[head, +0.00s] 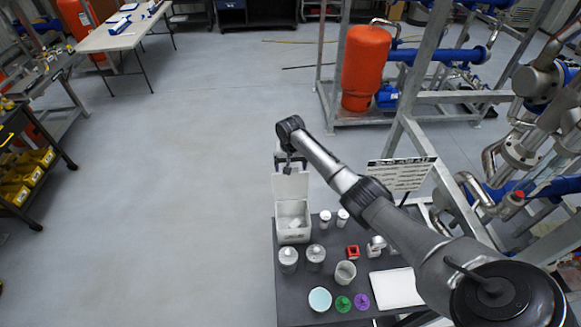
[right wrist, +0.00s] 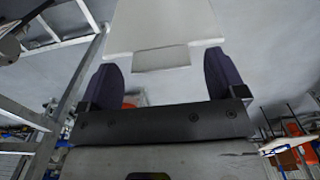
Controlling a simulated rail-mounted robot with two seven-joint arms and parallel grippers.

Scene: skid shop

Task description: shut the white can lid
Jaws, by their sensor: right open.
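The white can (head: 293,236) stands at the far left corner of the dark table, with some pale contents visible inside. Its white lid (head: 290,186) is open and stands upright at the back rim. My right arm reaches in from the right, and its wrist is just above and behind the lid. In the right wrist view the two dark fingers of my right gripper (right wrist: 161,64) are apart. The pale lid (right wrist: 160,25) and its small tab show ahead, between the fingers; I cannot tell if they touch. The fingertips are hidden in the head view. My left gripper is in neither view.
The dark table (head: 292,310) also holds two lidded grey jars (head: 288,260), two small white jars (head: 342,217), an open cup (head: 345,273), a red block (head: 352,252), green and purple discs, and a white tray (head: 397,288). A sign (head: 402,173) stands at the back. Open floor lies left.

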